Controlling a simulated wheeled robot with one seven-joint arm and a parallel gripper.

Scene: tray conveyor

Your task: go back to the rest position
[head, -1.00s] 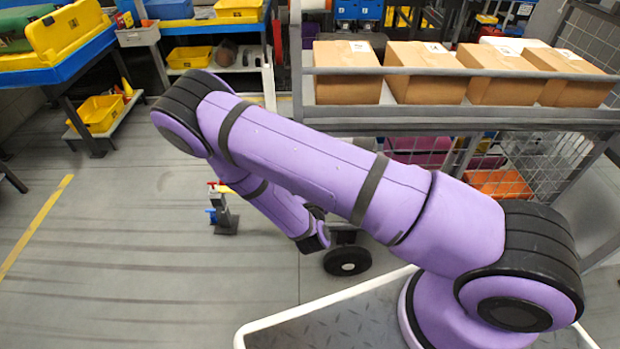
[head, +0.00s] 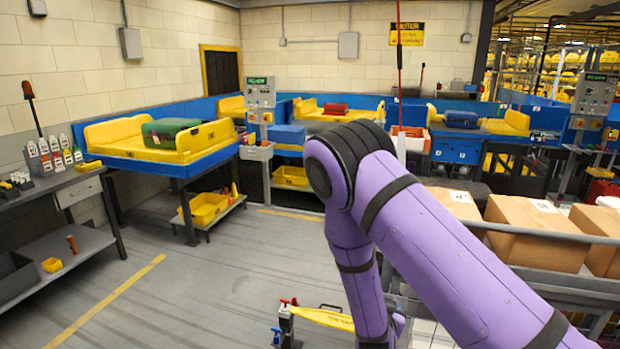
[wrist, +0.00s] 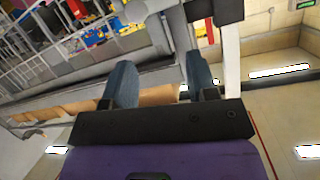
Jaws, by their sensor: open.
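My gripper (wrist: 161,85) shows in the wrist view with its two blue-grey fingers spread apart. Nothing is between the fingers. In the head view my purple arm rises from the lower right, bends at the upper middle and runs down to the bottom edge. The gripper itself is out of the head view.
Cardboard boxes (head: 535,230) stand in a row on a rack at right. Yellow trays, one with a green suitcase (head: 170,131), sit on blue conveyors. A workbench (head: 70,188) is at left. A small stand with red and blue handles (head: 287,322) is below the arm.

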